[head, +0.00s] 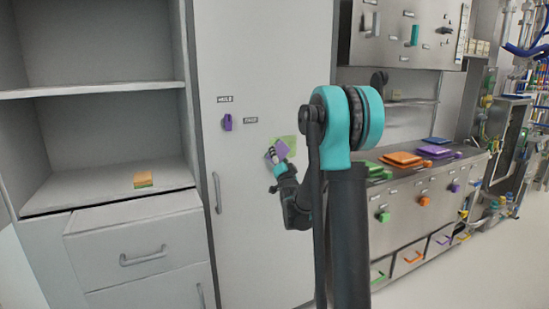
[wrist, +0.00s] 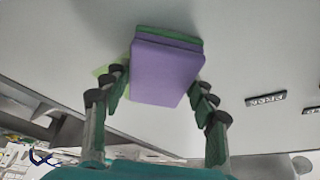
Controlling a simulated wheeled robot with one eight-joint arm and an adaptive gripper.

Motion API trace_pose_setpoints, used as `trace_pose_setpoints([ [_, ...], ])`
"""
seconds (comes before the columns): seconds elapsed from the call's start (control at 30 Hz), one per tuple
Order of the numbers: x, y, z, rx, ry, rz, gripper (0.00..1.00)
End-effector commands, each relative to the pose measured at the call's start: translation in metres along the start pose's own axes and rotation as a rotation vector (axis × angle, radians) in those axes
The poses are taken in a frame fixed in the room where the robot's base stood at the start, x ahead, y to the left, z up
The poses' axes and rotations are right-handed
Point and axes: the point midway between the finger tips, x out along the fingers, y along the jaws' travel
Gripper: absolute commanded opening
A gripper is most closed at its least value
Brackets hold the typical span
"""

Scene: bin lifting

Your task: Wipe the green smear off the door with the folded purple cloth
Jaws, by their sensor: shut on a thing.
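The folded purple cloth (wrist: 163,75) is between the fingers of my gripper (wrist: 158,95), which is shut on it. A green layer shows along the cloth's far edge in the wrist view. In the head view the cloth (head: 272,155) is at the white door (head: 262,60), over the left part of the green smear (head: 291,143). The smear's right part shows beside the cloth. In the wrist view a bit of pale green (wrist: 103,71) shows left of the cloth. Whether the cloth touches the door I cannot tell. My gripper also shows in the head view (head: 277,163).
A purple hook (head: 227,122) and small labels are on the door, above its long handle (head: 217,192). Left are open shelves with an orange and green block (head: 143,179) and drawers. Right is a steel counter (head: 410,190) with coloured lids.

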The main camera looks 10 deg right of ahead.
Motion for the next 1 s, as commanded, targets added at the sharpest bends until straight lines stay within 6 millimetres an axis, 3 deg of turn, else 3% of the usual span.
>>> trace_pose_setpoints([
  [1.0,0.017,0.040,-0.036,-0.001,0.001,0.001,0.35],
])
